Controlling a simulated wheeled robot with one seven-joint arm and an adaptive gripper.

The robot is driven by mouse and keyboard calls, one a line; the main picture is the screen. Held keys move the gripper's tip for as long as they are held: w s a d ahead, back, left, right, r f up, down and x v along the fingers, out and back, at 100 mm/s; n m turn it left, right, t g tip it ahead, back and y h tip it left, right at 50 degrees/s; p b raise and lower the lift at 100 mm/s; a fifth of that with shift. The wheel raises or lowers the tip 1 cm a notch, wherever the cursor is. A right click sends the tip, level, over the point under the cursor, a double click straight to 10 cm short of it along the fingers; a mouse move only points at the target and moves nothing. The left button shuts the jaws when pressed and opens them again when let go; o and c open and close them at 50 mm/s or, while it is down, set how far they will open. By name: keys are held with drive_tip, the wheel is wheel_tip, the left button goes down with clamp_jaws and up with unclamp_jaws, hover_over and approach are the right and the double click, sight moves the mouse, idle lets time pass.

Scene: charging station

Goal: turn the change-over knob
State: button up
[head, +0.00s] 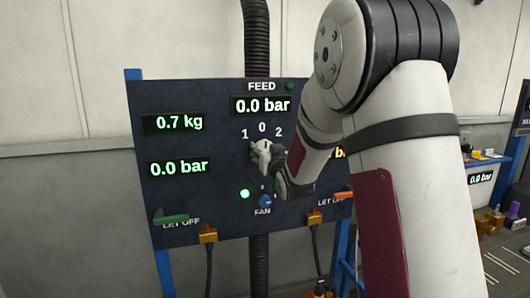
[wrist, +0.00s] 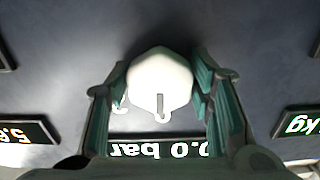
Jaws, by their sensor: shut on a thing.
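The change-over knob (wrist: 160,78) is white and rounded, on a dark panel below the FEED display. In the upside-down wrist view it sits between the two green-padded fingers of my gripper (wrist: 161,90), which is shut on it. Its dark mark points down in that view, towards the panel's 0. The knob also shows in the head view (head: 261,157), below the numbers 1, 0 and 2, partly covered by my gripper (head: 276,164).
The panel (head: 200,220) has a FEED display (head: 262,105) at 0.0 bar. A green lever (head: 172,218), an orange lever (head: 343,195), a blue FAN knob (head: 265,201) and a lit green lamp (head: 244,194) are near. My arm hides the panel's right part.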

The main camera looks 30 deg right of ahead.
drive_tip(key=m, duration=0.4)
drive_tip(key=shift+m, duration=2.2)
drive_tip(key=shift+a, duration=0.1)
drive_tip(key=o, duration=1.2)
drive_tip(key=shift+c, duration=0.2)
drive_tip(key=s+a, duration=0.2)
drive_tip(key=s, duration=0.9)
drive_tip(key=shift+s+a, duration=0.2)
drive_tip(key=shift+s, duration=0.2)
